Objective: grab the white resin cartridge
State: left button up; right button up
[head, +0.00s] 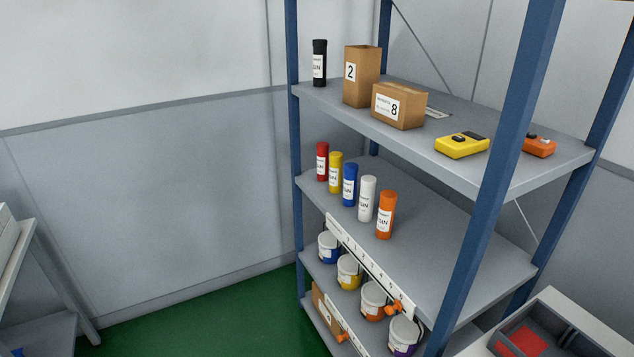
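The white resin cartridge (367,199) stands upright on the middle shelf of the blue-framed rack in the head view. It is between the blue cartridge (349,185) on its left and the orange cartridge (386,215) on its right. Yellow (335,173) and red (322,162) cartridges stand farther left in the same row. A black cartridge (319,63) stands on the top shelf. Neither of my grippers is in view.
The top shelf (440,135) holds two cardboard boxes (362,77), a yellow device (462,145) and an orange device (539,146). Lidded tubs (348,272) stand below. A blue post (505,180) crosses the rack's front right. The middle shelf (450,240) is bare at right.

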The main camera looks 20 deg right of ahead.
aim_at(367, 181)
jog(key=i+z, duration=0.1)
jog(key=i, duration=0.45)
jog(key=i+j, duration=0.15)
jog(key=i, duration=0.4)
jog(key=i+z, duration=0.15)
jog(key=i, duration=0.35)
jog(key=i+j+z, duration=0.15)
jog(key=i+z, duration=0.25)
jog(key=i+j+z, duration=0.2)
jog(key=z, duration=0.15)
jog(key=i+j+z, duration=0.4)
jog(key=k+l, duration=0.1)
